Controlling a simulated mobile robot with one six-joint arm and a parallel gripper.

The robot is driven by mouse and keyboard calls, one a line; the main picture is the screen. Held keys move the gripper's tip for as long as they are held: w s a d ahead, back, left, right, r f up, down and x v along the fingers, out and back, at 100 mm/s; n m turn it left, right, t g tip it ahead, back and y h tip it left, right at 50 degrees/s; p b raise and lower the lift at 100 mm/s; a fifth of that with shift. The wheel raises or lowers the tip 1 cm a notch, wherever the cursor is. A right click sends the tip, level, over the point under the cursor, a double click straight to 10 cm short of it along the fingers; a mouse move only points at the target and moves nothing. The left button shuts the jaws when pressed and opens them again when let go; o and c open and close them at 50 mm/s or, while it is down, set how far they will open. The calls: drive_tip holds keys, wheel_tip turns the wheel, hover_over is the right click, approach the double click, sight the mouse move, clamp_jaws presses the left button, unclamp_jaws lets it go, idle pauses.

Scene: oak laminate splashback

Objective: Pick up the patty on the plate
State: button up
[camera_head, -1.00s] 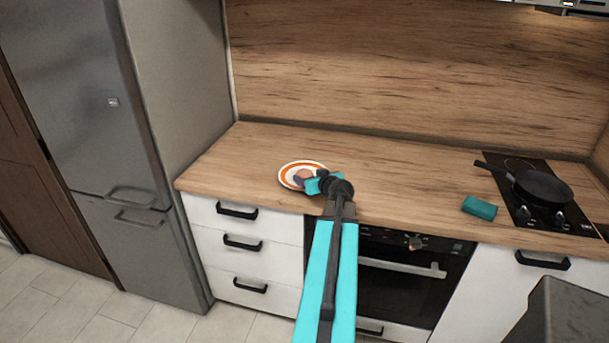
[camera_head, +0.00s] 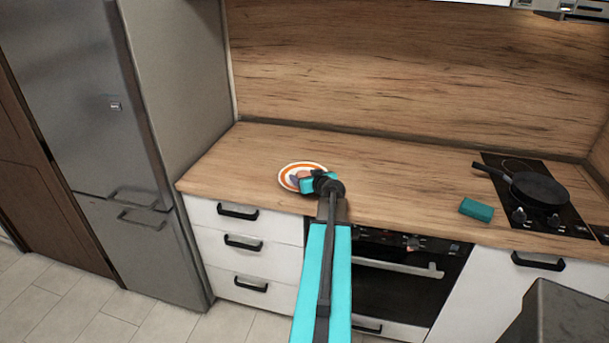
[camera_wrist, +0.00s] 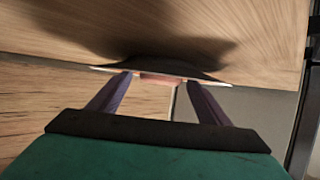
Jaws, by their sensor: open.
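The plate (camera_head: 287,178) is white with an orange ring and lies on the wooden counter near its front edge. The patty (camera_head: 304,174) is pinkish brown and mostly hidden behind my gripper in the head view. In the wrist view the patty (camera_wrist: 160,79) shows as a low reddish strip between the fingers, and the plate (camera_wrist: 222,82) is seen edge-on. My gripper (camera_wrist: 158,92) is open, one finger on each side of the patty. Whether the fingers touch it I cannot tell. In the head view my gripper (camera_head: 299,181) is over the plate.
A teal sponge-like block (camera_head: 476,209) lies on the counter to the right. A black pan (camera_head: 540,188) stands on the hob (camera_head: 498,165). The fridge (camera_head: 165,100) rises at the counter's left end. The counter (camera_head: 410,180) between plate and block is clear.

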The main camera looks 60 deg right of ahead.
drive_tip(key=shift+w+f, duration=0.15)
drive_tip(key=shift+f, duration=0.05)
idle(0.5)
drive_tip(key=shift+d, duration=0.1)
drive_tip(key=c, duration=1.2)
drive_tip(key=shift+o, duration=0.2)
drive_tip(key=shift+r, duration=0.1)
drive_tip(key=shift+r+b, duration=0.8)
drive_tip(key=shift+r, duration=0.75)
drive_tip(key=s+a+b, duration=0.1)
drive_tip(key=s, duration=0.3)
drive_tip(key=s+a+r+b, duration=0.1)
drive_tip(key=s+a+b, duration=0.1)
drive_tip(key=s, duration=0.2)
drive_tip(key=s+a+b, duration=0.2)
drive_tip(key=s, duration=0.2)
drive_tip(key=shift+s+r, duration=0.1)
drive_tip(key=shift+r, duration=0.05)
drive_tip(key=s+b, duration=0.1)
drive_tip(key=b, duration=0.4)
drive_tip(key=shift+s+a+b, duration=0.25)
drive_tip(key=shift+s+b, duration=0.05)
drive_tip(key=shift+s, duration=0.05)
drive_tip(key=shift+s+a+r+b, duration=0.15)
drive_tip(key=shift+s+b, duration=0.15)
drive_tip(key=shift+b, duration=0.45)
drive_tip(key=shift+s+r, duration=0.1)
